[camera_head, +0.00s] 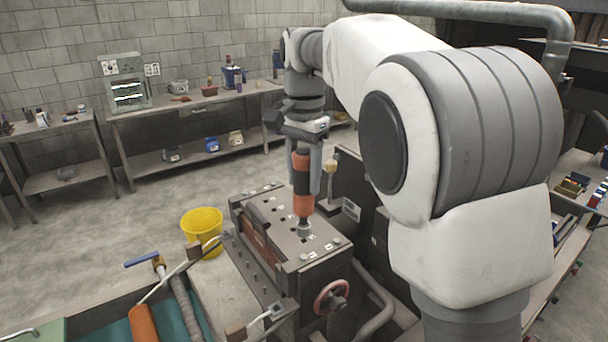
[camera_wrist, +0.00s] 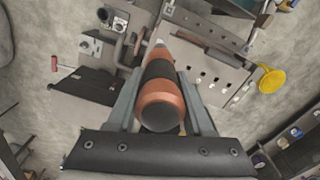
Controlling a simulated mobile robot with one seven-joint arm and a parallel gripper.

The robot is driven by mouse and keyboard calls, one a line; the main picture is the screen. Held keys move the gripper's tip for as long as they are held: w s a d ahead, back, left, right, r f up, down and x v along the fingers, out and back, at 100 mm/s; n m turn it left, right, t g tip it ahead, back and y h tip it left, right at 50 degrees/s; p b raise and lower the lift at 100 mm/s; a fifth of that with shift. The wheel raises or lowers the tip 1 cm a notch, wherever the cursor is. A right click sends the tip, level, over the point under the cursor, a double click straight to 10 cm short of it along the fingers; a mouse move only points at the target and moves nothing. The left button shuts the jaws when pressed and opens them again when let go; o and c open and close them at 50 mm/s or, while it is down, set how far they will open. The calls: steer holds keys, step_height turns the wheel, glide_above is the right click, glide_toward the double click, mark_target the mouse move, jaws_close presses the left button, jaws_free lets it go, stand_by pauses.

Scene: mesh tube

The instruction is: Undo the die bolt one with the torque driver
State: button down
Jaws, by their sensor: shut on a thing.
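The torque driver (camera_head: 302,172) is orange with a black band and stands upright, tip down. My gripper (camera_head: 308,160) is shut around its body above the die block (camera_head: 275,222). The driver's lower end meets a round metal bolt head or collar (camera_head: 304,229) on the block's top, near its right side; contact cannot be told for sure. In the wrist view the driver (camera_wrist: 160,85) lies between my two grey fingers, with its tip pointing at the block (camera_wrist: 205,62). Labels are too small to tell which bolt is die bolt one.
A red handwheel (camera_head: 331,296) sticks out of the block's front. A yellow bucket (camera_head: 203,230) stands on the floor to the left. An orange roller (camera_head: 144,325) and levers lie at front left. Workbenches (camera_head: 205,98) line the back wall.

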mark_target(304, 201)
steer(key=shift+f, duration=1.1)
steer(key=shift+f+b, duration=1.65)
steer(key=shift+f, duration=0.45)
steer(key=shift+p, duration=0.4)
steer(key=shift+f, duration=0.5)
steer(key=shift+s+f, duration=0.2)
steer(key=shift+r, duration=0.1)
stand_by(0.7)
steer(key=shift+w+r+p, duration=0.15)
steer(key=shift+r+p, duration=0.85)
steer(key=shift+p, duration=0.1)
steer(key=shift+r, duration=2.15)
